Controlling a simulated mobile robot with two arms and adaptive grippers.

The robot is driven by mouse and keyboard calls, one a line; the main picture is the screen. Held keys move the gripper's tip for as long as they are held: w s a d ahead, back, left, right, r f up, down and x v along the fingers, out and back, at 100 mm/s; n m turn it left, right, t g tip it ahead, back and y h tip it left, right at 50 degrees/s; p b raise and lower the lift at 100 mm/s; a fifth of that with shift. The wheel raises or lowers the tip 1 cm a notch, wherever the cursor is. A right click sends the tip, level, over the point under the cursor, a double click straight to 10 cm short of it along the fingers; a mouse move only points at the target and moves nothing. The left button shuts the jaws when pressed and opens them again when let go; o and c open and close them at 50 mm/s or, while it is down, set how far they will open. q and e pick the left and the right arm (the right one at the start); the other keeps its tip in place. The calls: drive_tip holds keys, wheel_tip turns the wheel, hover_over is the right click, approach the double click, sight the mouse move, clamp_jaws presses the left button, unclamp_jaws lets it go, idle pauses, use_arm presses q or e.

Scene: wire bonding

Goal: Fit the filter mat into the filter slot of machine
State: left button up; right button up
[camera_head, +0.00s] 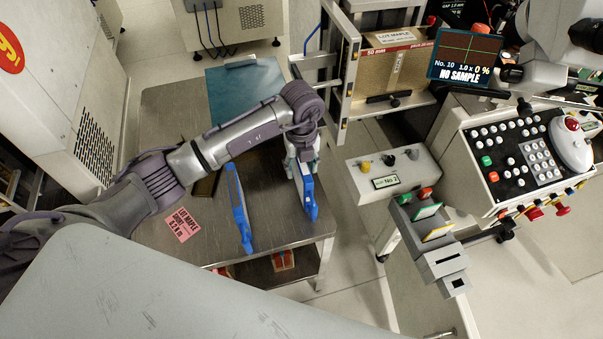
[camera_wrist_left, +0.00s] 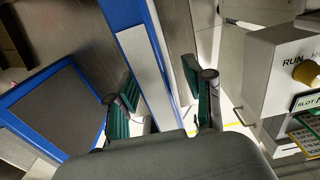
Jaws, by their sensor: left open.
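Two blue-framed panels, seen nearly edge-on in the head view, stand on the steel table: a left panel (camera_head: 238,208) and a right panel (camera_head: 307,197). I cannot tell for sure which is the filter mat. My left gripper (camera_head: 298,160) is at the upper end of the right panel. In the left wrist view, its open fingers (camera_wrist_left: 158,88) stand on either side of this panel's blue edge and pale face (camera_wrist_left: 144,65). The left panel's dark mesh face (camera_wrist_left: 50,110) shows there too. No filter slot is clearly identifiable. My right gripper is not in view.
A pink label (camera_head: 181,224) and a teal mat (camera_head: 243,88) lie on the steel table (camera_head: 165,110). A control box (camera_head: 378,172) with a yellow knob stands right of the table, near coloured cards (camera_head: 428,211). An open rack door (camera_head: 340,70) is behind.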

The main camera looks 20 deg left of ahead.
use_arm(q)
clamp_jaws()
idle(0.3)
